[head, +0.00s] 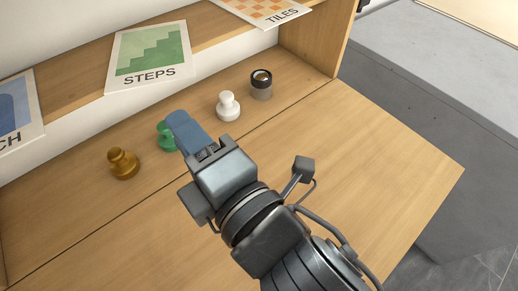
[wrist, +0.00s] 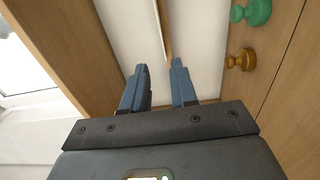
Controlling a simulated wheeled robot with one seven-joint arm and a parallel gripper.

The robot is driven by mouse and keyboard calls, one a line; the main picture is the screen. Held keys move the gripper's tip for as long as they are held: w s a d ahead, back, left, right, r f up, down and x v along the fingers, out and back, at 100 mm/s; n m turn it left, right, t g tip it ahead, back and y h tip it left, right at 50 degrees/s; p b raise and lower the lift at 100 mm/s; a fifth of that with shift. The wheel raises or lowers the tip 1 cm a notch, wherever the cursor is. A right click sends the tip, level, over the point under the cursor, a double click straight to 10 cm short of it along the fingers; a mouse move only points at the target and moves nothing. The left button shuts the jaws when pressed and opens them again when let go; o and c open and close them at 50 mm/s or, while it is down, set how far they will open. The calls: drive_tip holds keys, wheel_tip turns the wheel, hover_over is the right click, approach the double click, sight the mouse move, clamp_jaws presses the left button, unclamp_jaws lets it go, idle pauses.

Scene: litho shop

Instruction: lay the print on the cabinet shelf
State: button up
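Three prints lie on the cabinet shelf (head: 75,77) in the head view: a green STEPS print (head: 150,55), an orange TILES print (head: 268,10) at the top, and a blue print (head: 18,112) cut off at the left edge, its word ending in CH. They overhang the shelf's front edge. Which one the task means, I cannot tell. My gripper (head: 180,119) is above the cabinet's lower board, in front of and below the STEPS print. In the wrist view its blue fingertips (wrist: 159,66) stand apart with nothing held between them. No print clearly shows in that view.
On the lower board (head: 345,165) stand a brass piece (head: 123,163), a green piece (head: 167,136) partly behind my fingers, a white piece (head: 228,106) and a dark-topped loupe-like cylinder (head: 261,85). The board's right part is clear. A grey block (head: 420,80) stands at the right.

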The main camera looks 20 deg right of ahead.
drive_tip(key=s+d+f+m+g+h, duration=0.2)
drive_tip(key=s+d+f+m, duration=0.7)
drive_tip(key=s+d+f, duration=0.15)
drive_tip(key=s+d+m+h, duration=0.1)
drive_tip(key=s+d+m, duration=0.3)
drive_tip(key=s+m, duration=0.2)
drive_tip(key=s+d+m+h, duration=0.2)
drive_tip(key=s+d+m, duration=0.3)
drive_tip(key=s, duration=0.4)
drive_tip(key=shift+s+m+g, duration=0.15)
drive_tip(key=shift+m+g, duration=0.15)
drive_tip(key=shift+m, duration=0.3)
drive_tip(key=shift+o, duration=0.6)
